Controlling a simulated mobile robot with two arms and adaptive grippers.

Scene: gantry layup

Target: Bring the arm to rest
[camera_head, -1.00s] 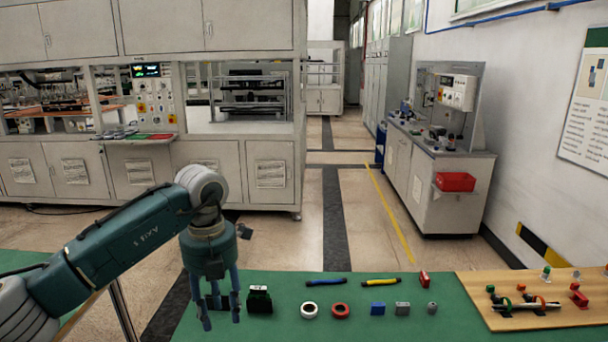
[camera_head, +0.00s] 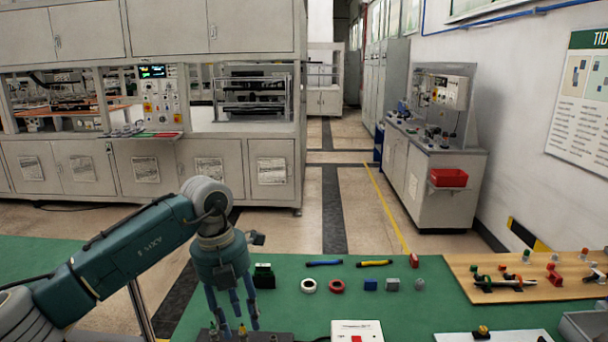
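My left arm (camera_head: 128,250) comes in from the left over the green bench. My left gripper (camera_head: 234,316) points down with its fingers apart, and I see nothing held between them. Its fingertips show in front of a dark fixture with small brass pegs (camera_head: 243,331) at the bottom edge; I cannot tell whether they touch it. My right gripper is not in view.
A white box with a red button (camera_head: 357,332) stands at the front.

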